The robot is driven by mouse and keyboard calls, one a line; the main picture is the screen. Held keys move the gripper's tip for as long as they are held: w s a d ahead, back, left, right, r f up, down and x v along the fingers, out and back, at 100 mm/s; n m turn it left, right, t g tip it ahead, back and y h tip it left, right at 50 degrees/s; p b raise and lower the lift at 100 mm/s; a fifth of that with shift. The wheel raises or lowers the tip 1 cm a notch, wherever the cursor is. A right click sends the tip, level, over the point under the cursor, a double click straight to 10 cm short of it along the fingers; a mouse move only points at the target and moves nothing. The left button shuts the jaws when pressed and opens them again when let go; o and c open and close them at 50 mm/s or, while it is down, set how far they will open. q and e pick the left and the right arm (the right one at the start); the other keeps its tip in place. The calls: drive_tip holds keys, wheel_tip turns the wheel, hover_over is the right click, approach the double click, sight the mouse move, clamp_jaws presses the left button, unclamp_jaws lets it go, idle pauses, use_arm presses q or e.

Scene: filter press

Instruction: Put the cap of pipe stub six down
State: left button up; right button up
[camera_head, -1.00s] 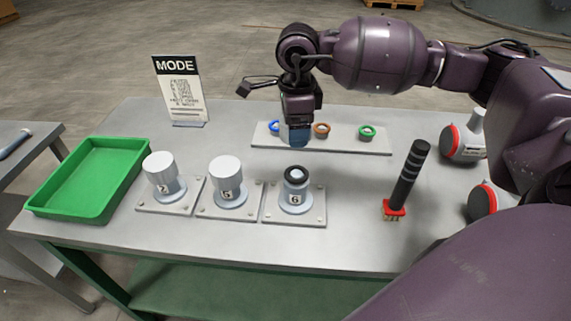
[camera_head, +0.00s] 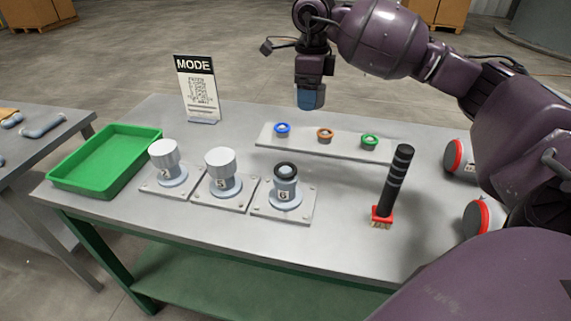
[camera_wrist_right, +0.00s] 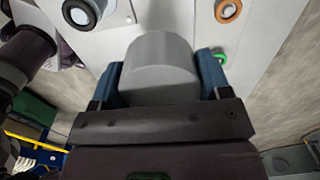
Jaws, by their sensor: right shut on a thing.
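My right gripper (camera_head: 311,100) hangs above the back of the table, over the far edge of the ring strip. In the right wrist view its blue fingers are shut on a smooth grey cap (camera_wrist_right: 162,62), which it holds clear of the table. The cap is hardly visible in the head view. Pipe stub six (camera_head: 286,192) stands upright on its plate, uncapped, with a dark ring around its top. Pipe stubs two (camera_head: 168,172) and five (camera_head: 223,184), to its left, wear pale caps. My left gripper is not in view.
A green tray (camera_head: 80,184) stands at the table's left end. A strip (camera_head: 345,147) bears blue, orange and green rings. A black-handled red brush (camera_head: 395,185) stands right of stub six. A MODE sign (camera_head: 197,88) stands at the back left.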

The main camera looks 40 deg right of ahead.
drive_tip(key=b, duration=0.1)
hover_over(307, 171)
wheel_tip(307, 171, down, 14)
drive_tip(key=shift+f, duration=0.2)
wheel_tip(307, 171, down, 6)
drive_tip(key=shift+r+b, duration=0.2)
drive_tip(key=shift+b, duration=0.3)
drive_tip(key=shift+f, duration=0.1)
drive_tip(key=shift+f, duration=0.1)
drive_tip(key=o, duration=0.9)
drive_tip(key=shift+c, duration=0.2)
